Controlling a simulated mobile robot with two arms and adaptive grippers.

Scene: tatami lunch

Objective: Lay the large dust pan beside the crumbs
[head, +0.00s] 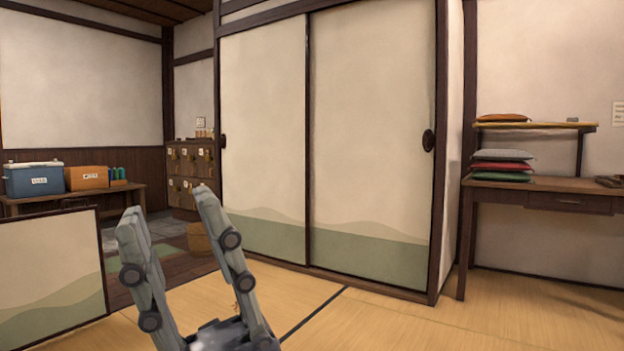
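I see no large dust pan.
A low panel (50,280) stands at the left. Behind it, a table (135,187) holds a blue cooler (34,179) and an orange box (87,177). A basket (200,238) stands near the sliding doors (370,130). A desk (545,190) is at the right. Open tatami (400,325) lies in front.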

